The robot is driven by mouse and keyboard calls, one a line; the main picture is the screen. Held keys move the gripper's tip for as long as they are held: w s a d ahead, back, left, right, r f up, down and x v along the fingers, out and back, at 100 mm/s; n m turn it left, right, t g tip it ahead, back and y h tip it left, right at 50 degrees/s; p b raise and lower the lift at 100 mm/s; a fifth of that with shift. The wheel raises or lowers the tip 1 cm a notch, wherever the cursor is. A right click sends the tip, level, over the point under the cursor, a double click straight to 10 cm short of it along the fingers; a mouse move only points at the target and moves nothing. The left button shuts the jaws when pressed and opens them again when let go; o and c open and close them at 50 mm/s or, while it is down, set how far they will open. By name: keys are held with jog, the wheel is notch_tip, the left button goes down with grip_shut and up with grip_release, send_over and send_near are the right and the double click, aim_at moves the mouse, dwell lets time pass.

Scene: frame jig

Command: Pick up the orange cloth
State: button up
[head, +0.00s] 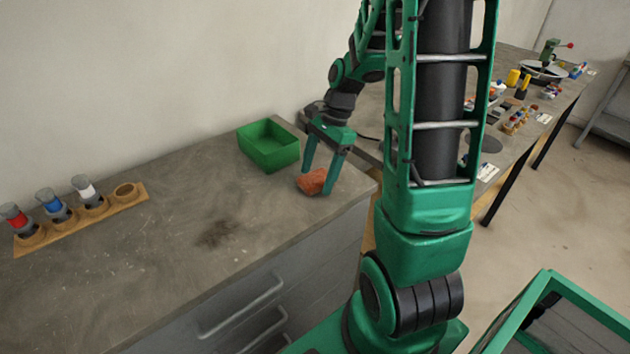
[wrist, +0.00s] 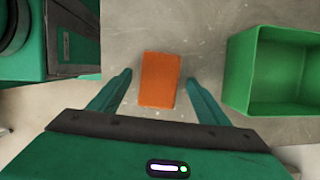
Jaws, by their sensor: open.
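The orange cloth (head: 312,181) lies on the grey worktop near its right front corner. In the wrist view the cloth (wrist: 160,80) is a flat-looking orange rectangle. My gripper (head: 320,183) is over the cloth, fingers pointing down. In the wrist view my gripper (wrist: 160,82) is open, with one finger on each side of the cloth and a gap on both sides. Whether the fingertips touch the worktop cannot be told.
A green open bin (head: 268,146) stands on the worktop (head: 190,190) just left of my gripper; it looks empty. A wooden rack (head: 84,219) with red, blue and white-topped items is at the far left. The worktop between is clear. Another bench (head: 505,160) with small items is behind right.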

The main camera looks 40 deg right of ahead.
aim_at(312, 178)
jog(key=shift+f, duration=0.15)
jog(key=c, duration=1.1)
jog(key=shift+c, duration=0.2)
notch_tip(312, 178, up, 5)
jog(key=shift+f, duration=0.15)
jog(key=a+r, duration=0.7)
jog(key=a, duration=0.4)
jog(key=shift+a, duration=0.4)
jog(key=shift+w, duration=0.1)
